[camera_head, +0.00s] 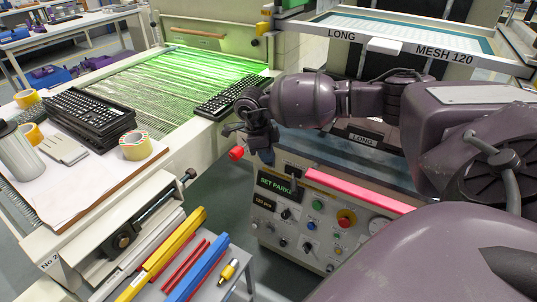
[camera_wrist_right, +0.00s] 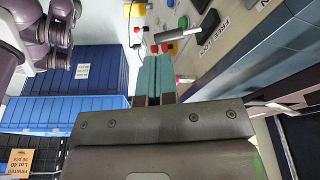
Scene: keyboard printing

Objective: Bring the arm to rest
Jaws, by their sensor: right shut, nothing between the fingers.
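My right arm (camera_head: 305,100) comes in from the right in the head view and reaches across the front of the printing machine. Its gripper (camera_head: 250,140) hangs at the arm's left end, above the control panel's left side and the gap beside it. In the right wrist view the two teal fingers (camera_wrist_right: 155,78) lie together, shut with nothing between them. I see no object held. My left gripper is in neither view.
The control panel (camera_head: 302,232) with knobs and a pink-red bar (camera_head: 358,190) lies below the arm. A red knob (camera_head: 236,153) is close to the gripper. A keyboard (camera_head: 230,96) lies at the green-lit conveyor's end (camera_head: 160,85). Blue crates (camera_wrist_right: 75,85) show in the wrist view.

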